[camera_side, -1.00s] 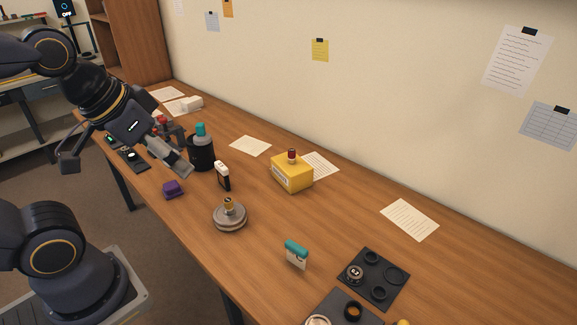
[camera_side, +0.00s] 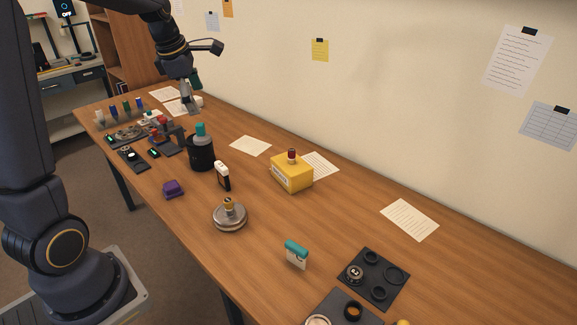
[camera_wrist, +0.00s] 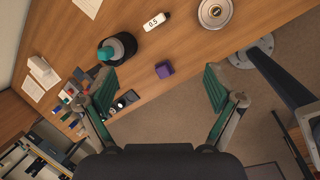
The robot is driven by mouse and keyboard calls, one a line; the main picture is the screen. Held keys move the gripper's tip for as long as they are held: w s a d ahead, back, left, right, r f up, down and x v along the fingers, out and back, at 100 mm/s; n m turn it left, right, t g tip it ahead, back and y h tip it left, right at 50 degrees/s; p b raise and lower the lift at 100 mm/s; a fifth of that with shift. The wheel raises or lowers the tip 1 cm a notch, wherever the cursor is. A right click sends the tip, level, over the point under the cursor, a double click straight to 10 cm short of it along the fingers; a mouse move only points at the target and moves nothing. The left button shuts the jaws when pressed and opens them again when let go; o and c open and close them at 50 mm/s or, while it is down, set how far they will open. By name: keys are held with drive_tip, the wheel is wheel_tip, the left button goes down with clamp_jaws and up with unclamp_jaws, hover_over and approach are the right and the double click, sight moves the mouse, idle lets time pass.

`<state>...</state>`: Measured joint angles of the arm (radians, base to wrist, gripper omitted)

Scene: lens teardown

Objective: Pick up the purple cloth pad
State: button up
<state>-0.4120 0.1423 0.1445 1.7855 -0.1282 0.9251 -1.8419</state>
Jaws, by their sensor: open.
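The purple cloth pad (camera_side: 173,188) lies on the wooden table near its front edge, left of the middle in the side view. It also shows in the wrist view (camera_wrist: 164,70), small and ahead of the fingers, a little left of the midline between them. My gripper (camera_side: 191,107) is high and toward the back left of the table in the side view, well apart from the pad. In the wrist view my gripper (camera_wrist: 160,85) has its two fingers spread wide with nothing between them. The pad is not hidden.
A black cup (camera_side: 201,154) with a teal-topped item stands behind the pad. A small white-and-black bottle (camera_side: 222,176) and a round metal piece (camera_side: 229,215) are to its right. A yellow box (camera_side: 292,172) sits farther right. Tools and small vials crowd the table's left end.

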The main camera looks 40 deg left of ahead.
drive_tip(key=s+a+f+n+g, duration=0.2)
drive_tip(key=a+f+n, duration=0.2)
drive_tip(key=a+f, duration=0.55)
drive_tip(key=n+g+h, duration=0.1)
drive_tip(key=n, duration=0.1)
hover_over(171, 184)
drive_tip(key=f, duration=1.8)
drive_tip(key=shift+s+d, duration=0.2)
drive_tip(key=shift+d, duration=0.05)
drive_tip(key=f, duration=0.5)
drive_tip(key=shift+w+a+f, duration=0.1)
drive_tip(key=shift+a+f, duration=0.1)
drive_tip(key=shift+f, duration=0.15)
drive_tip(key=c, duration=1.1)
drive_tip(key=shift+r, duration=0.1)
drive_tip(key=shift+c, duration=0.2)
